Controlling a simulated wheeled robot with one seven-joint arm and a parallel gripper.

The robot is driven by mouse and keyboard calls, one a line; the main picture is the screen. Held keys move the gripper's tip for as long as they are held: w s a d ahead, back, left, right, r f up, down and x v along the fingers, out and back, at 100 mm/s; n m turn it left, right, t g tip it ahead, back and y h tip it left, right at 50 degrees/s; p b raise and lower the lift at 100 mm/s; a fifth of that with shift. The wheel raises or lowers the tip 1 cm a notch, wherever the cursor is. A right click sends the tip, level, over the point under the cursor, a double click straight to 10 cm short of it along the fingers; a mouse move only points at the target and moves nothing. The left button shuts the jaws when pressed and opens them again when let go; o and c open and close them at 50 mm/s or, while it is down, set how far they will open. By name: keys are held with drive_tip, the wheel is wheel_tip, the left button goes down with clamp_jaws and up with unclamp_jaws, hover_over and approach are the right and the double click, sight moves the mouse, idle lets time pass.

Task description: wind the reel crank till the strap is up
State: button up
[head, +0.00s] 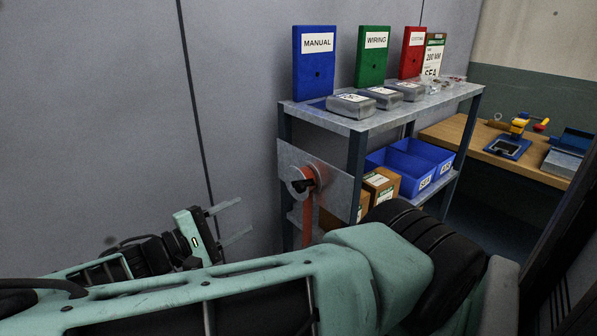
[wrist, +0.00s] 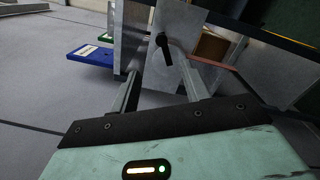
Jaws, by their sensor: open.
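The reel (head: 299,174) is a round metal disc on a grey plate (head: 339,190) at the end of the shelf unit. Its crank (head: 303,186) has a black handle. The orange-red strap (head: 308,217) hangs down from the reel, and its lower end is hidden behind my arm. My gripper (head: 243,217) is open and empty, left of the reel and apart from it. In the wrist view, the black crank handle (wrist: 163,48) shows ahead, between the two finger lines and beyond the fingertips (wrist: 159,66). A reddish strip, likely the strap (wrist: 213,64), shows at the right.
The shelf top (head: 365,119) holds blue, green and red binders (head: 372,58) and several grey boxes. Blue bins (head: 410,168) and cartons (head: 380,187) sit below. A wooden bench (head: 470,143) stands behind at right. Grey wall panels (head: 110,110) fill the left.

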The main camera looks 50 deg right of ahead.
drive_tip(key=r+n+p, duration=0.1)
drive_tip(key=n+p, duration=0.2)
drive_tip(key=n, duration=0.4)
drive_tip(key=n+t+p, duration=0.1)
drive_tip(key=n+p, duration=0.2)
drive_tip(key=p, duration=0.3)
approach(298, 189)
drive_tip(key=d, duration=0.3)
drive_tip(key=s+d, duration=0.1)
drive_tip(key=d, duration=0.5)
drive_tip(key=shift+s+r, duration=0.2)
drive_tip(key=shift+s, duration=0.15)
drive_tip(key=shift+d+f, duration=0.15)
drive_tip(key=shift+d, duration=0.45)
clamp_jaws()
